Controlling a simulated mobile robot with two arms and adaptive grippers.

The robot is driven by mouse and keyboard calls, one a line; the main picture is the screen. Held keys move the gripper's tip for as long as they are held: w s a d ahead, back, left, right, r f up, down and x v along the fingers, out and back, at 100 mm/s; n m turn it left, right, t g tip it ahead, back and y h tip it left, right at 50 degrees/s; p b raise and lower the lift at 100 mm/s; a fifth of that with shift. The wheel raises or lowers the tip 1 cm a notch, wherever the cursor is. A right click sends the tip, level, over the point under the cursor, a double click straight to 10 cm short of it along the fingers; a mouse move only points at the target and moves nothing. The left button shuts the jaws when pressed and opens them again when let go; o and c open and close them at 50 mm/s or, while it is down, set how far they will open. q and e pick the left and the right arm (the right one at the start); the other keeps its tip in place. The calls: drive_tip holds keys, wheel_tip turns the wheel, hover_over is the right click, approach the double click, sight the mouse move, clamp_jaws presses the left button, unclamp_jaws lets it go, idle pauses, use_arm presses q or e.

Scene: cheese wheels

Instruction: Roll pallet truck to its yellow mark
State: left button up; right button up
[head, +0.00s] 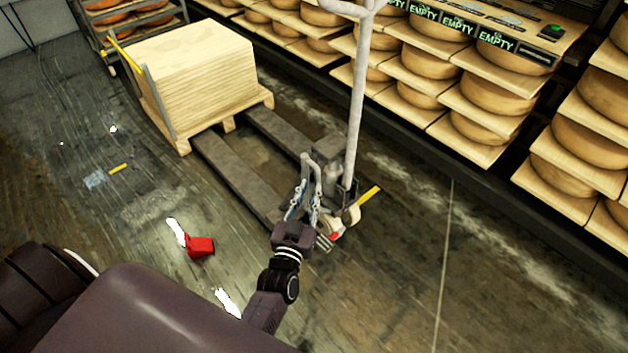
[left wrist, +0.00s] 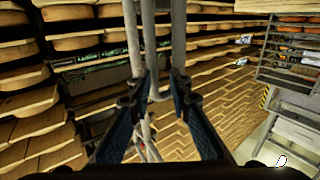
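The grey pallet truck (head: 340,160) stands on the floor, its forks (head: 235,175) pointing up-left toward a loaded pallet. Its upright handle (head: 357,95) rises at the right and splits at the top. A yellow strip (head: 368,195) lies on the floor by its wheels, partly hidden; another short yellow strip (head: 119,168) lies at the left. My left gripper (head: 305,175) is in front of the truck's base. In the left wrist view its fingers (left wrist: 162,78) are apart, with the forked handle (left wrist: 153,90) showing between and beyond them. I cannot tell whether they touch it. My right gripper is out of view.
A pallet of stacked boards (head: 190,70) stands by the fork tips. Shelves of cheese wheels (head: 480,90) line the right side. A red box-like object (head: 200,246) lies on the floor left of my arm. The floor at lower right is clear.

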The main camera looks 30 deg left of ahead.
use_arm(q)
drive_tip(key=shift+v, duration=1.4)
drive_tip(key=shift+d, duration=0.1)
drive_tip(key=s+d+f+m+g+h+p, duration=0.2)
drive_tip(key=s+d+f+g+p, duration=0.3)
drive_tip(key=s+f, duration=0.4)
drive_tip(key=s+d+f+m+g+h+p, duration=0.1)
drive_tip(key=s+d+f+g+h+p, duration=0.2)
drive_tip(key=s+f+p, duration=0.6)
drive_tip(key=s+a+f+g+p, duration=0.2)
drive_tip(key=s+a+f+g, duration=0.1)
drive_tip(key=s, duration=1)
drive_tip(key=s+a+f+m+g+y+p, duration=0.1)
drive_tip(key=s+f+g, duration=0.4)
drive_tip(key=s, duration=0.8)
drive_tip(key=a+f+p, duration=0.1)
drive_tip(key=a, duration=0.1)
drive_tip(key=shift+a+m+g, duration=0.3)
drive_tip(key=shift+a, duration=0.05)
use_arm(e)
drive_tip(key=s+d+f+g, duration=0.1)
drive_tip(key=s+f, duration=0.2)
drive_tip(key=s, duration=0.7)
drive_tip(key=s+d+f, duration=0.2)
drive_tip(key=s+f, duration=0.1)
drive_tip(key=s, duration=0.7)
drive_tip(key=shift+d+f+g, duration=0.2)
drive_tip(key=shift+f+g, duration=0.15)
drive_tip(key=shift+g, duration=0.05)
